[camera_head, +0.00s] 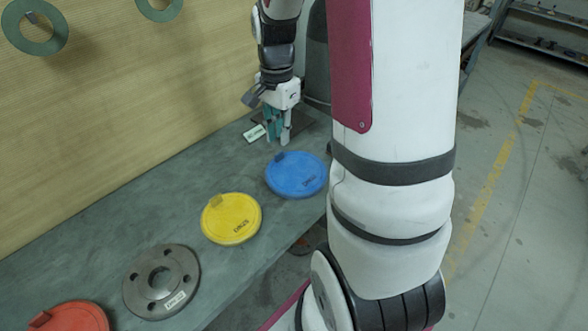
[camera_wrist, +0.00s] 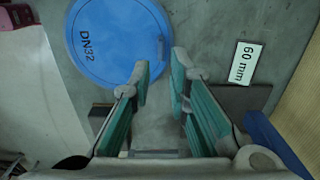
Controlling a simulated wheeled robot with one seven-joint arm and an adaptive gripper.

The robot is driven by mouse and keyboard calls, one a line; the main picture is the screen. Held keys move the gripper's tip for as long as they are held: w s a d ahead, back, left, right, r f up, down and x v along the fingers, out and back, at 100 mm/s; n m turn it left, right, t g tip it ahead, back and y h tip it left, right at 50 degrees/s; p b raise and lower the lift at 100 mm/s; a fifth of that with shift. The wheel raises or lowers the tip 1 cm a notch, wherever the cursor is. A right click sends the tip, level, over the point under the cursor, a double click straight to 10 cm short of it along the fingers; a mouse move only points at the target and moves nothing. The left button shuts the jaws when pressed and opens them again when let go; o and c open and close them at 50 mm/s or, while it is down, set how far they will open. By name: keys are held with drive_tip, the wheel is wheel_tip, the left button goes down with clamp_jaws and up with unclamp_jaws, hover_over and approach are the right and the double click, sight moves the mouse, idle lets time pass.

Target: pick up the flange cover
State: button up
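The blue flange cover (camera_head: 296,175), marked DN32, lies flat on the grey bench. In the wrist view the blue cover (camera_wrist: 112,38) fills the upper left, with a small raised tab at its right side. A yellow flange cover (camera_head: 231,218) and a red cover (camera_head: 70,318), cut off by the frame edge, also lie on the bench. My gripper (camera_head: 278,139) is above the bench, just behind and left of the blue cover. In the wrist view my gripper (camera_wrist: 160,65) has its green-padded fingers apart with nothing between them. The fingertips are near the cover's edge.
A grey metal flange (camera_head: 161,282) lies between the yellow and red covers. A white 60 mm label (camera_wrist: 245,63) is right of my fingers. The bench (camera_head: 130,217) has bare room along its back, before a ribbed wall with hanging green rings (camera_head: 34,46).

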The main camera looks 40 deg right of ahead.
sight(279, 153)
drive_tip(key=shift+a+f, duration=0.2)
drive_tip(key=shift+f, duration=2.85)
clamp_jaws()
